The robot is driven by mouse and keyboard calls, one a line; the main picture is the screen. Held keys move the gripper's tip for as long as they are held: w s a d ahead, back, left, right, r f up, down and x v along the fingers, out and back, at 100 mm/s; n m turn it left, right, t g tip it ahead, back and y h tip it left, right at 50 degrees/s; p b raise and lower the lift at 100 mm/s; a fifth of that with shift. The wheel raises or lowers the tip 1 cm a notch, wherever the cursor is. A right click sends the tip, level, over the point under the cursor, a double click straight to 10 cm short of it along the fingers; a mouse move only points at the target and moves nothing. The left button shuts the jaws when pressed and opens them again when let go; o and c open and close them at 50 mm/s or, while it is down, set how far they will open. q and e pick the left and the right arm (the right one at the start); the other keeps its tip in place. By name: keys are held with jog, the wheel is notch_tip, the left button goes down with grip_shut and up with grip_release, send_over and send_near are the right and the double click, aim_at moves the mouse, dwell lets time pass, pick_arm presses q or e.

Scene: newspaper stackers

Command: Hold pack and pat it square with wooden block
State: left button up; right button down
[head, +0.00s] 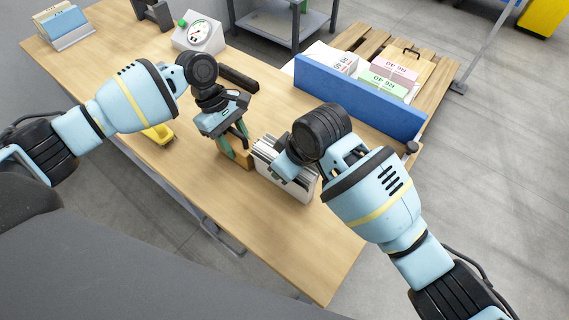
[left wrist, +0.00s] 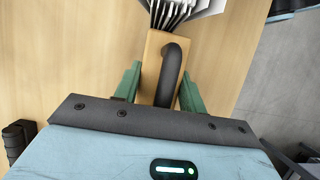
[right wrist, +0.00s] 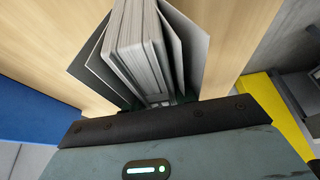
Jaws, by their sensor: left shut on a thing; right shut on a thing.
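The wooden block (head: 236,160) stands on the table beside the pack. It has a black curved handle (left wrist: 171,72). My left gripper (head: 233,142) is shut on the block, its green fingers on either side in the left wrist view (left wrist: 156,92). The pack (head: 283,181) is a bundle of grey-white sheets between splayed outer covers, standing on edge. Its sheet edges face the block in the left wrist view (left wrist: 184,10), very close; contact cannot be told. My right gripper (right wrist: 156,104) is shut on the pack (right wrist: 140,52); its fingers are mostly hidden.
A blue board (head: 350,92) borders the table's far side, with paper packs (head: 392,72) on a wooden pallet (head: 437,80) behind it. A dial scale (head: 198,34) and yellow object (head: 158,134) stand left. The near table (head: 310,255) is clear.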

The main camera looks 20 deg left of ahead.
pick_arm(q)
jog(key=shift+s+d, duration=0.2)
jog(key=shift+d, duration=0.3)
jog(key=shift+s+d, duration=0.15)
jog(key=shift+d, duration=0.35)
pick_arm(e)
jog(key=shift+a+r, duration=0.1)
dwell(0.6)
pick_arm(q)
jog(key=shift+a, duration=0.1)
jog(key=shift+w+a, duration=0.25)
jog(key=shift+a, duration=0.35)
jog(key=shift+w+a, duration=0.2)
jog(key=shift+a, duration=0.45)
jog(key=shift+w+a, duration=0.25)
jog(key=shift+a, duration=0.35)
jog(key=shift+r, duration=3.55)
pick_arm(e)
jog(key=c, duration=1)
grip_release()
jog(key=shift+c, duration=0.2)
jog(key=v, duration=1.2)
